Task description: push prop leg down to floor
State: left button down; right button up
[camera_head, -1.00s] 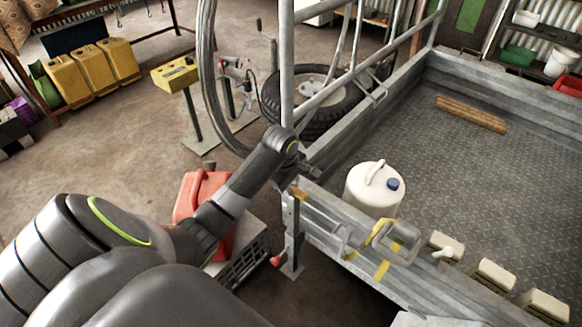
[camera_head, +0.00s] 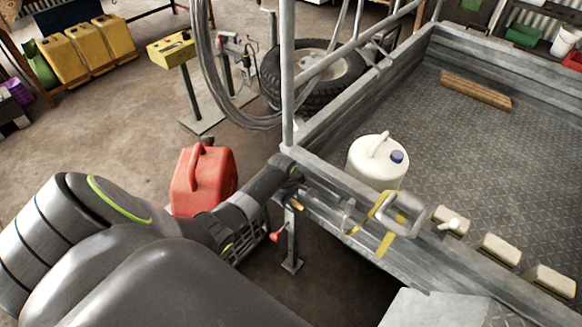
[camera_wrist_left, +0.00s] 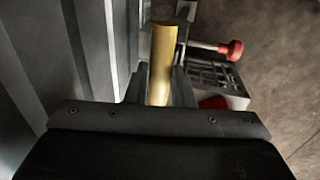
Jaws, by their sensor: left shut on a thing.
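The prop leg (camera_head: 291,243) is a grey upright post at the trailer's near left corner, with a flat foot plate (camera_head: 292,265) at its lower end. I cannot tell whether the plate touches the floor. A red-knobbed pin (camera_head: 274,237) sticks out from its side; the red knob also shows in the left wrist view (camera_wrist_left: 235,49). My left gripper (camera_head: 301,190) is at the leg's top, beside the trailer rail. It is shut on a brass-coloured handle (camera_wrist_left: 162,60), which lies between the fingers in the wrist view. My right gripper is not in view.
The grey trailer bed (camera_head: 460,150) fills the right side, with a white jug (camera_head: 378,162) near its front wall. The floor around the foot plate looks clear.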

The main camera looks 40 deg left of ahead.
pick_arm(q)
jog(key=shift+s+f, duration=0.2)
jog(key=shift+f, duration=0.05)
jog(key=c, duration=1.6)
grip_release()
jog(key=o, duration=0.3)
jog(key=shift+w+f, duration=0.1)
jog(key=shift+w, duration=0.05)
jog(key=shift+o, duration=0.2)
jog(key=shift+r, duration=0.2)
jog(key=shift+r, duration=0.5)
jog(key=p+v, duration=0.4)
jog(key=v, duration=1.2)
jog(key=shift+r, duration=0.1)
